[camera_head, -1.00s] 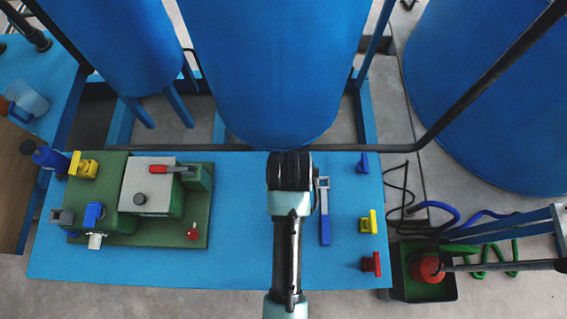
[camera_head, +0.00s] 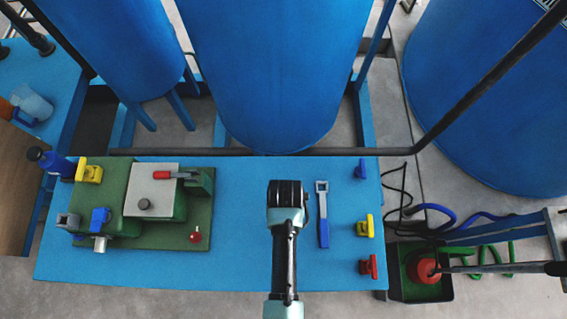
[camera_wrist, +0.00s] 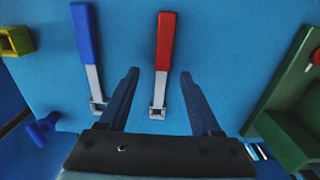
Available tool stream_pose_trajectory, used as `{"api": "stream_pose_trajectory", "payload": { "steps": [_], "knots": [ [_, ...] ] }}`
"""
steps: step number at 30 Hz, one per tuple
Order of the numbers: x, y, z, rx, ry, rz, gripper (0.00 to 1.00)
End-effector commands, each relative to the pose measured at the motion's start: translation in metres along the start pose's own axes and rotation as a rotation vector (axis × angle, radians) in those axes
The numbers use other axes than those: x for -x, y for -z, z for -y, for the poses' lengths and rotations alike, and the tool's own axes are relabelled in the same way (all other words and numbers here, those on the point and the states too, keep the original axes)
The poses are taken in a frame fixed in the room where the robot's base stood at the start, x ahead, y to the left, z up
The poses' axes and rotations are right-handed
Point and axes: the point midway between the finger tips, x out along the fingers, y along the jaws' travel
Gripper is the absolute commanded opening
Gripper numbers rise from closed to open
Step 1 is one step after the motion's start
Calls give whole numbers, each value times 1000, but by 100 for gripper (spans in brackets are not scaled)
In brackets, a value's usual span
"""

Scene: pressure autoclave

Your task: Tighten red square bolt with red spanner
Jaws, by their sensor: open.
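The red spanner (camera_wrist: 164,58) lies on the blue tabletop in the wrist view, red handle away from me and grey jaw end toward my gripper. My gripper (camera_wrist: 158,76) is open and empty, with a finger to either side of this spanner in the picture; I cannot tell its height. In the head view my gripper (camera_head: 288,188) hides the red spanner. A small red fitting (camera_head: 195,237) sits on the green base (camera_head: 160,247), and a red block (camera_head: 368,266) sits at the table's front right. I cannot tell which is the red square bolt.
The blue spanner (camera_head: 323,228) lies right of my gripper. Yellow (camera_head: 365,226) and blue (camera_head: 361,169) pieces line the right edge. The green machine has a white-topped block (camera_head: 154,188) and a red-handled clamp (camera_head: 163,176). A large blue tank (camera_head: 275,75) rises behind the table.

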Motion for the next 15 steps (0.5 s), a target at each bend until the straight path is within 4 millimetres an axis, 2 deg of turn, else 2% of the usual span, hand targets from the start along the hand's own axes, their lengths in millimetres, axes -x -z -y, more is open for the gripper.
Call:
{"api": "stream_pose_trajectory", "payload": {
  "steps": [6,15],
  "knots": [
    [-29,2,4,1,0,2,65],
    [-36,2,4,1,0,-1,65]
  ]
}}
